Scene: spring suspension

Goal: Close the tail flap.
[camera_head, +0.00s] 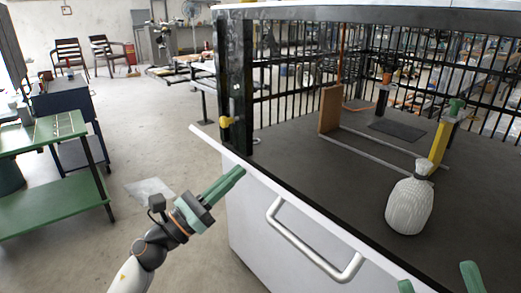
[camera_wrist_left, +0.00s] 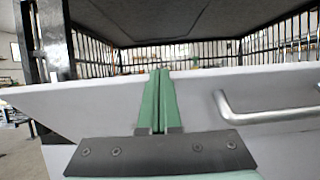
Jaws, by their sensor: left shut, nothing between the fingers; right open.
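The tail flap (camera_head: 250,215) is a white panel at the front of a dark, barred cargo bed (camera_head: 290,185). Its top edge runs along the bed's black front edge, and its face is toward me. A silver bar handle (camera_head: 300,245) is on that face. The flap (camera_wrist_left: 80,110) and handle (camera_wrist_left: 270,117) also show in the left wrist view. My left gripper (camera_head: 238,171) is shut and empty at the flap's upper left part; contact is unclear. Its green fingers (camera_wrist_left: 160,72) overlap the top edge. My right gripper (camera_head: 438,278) is open at the bottom right, partly cut off.
A pale ribbed sack (camera_head: 410,205) stands on the bed floor at right, beside a yellow post (camera_head: 440,142). A black corner post (camera_head: 236,90) with a yellow knob (camera_head: 226,121) rises at the bed's left. A green bench (camera_head: 50,190) stands left; the floor between is mostly clear.

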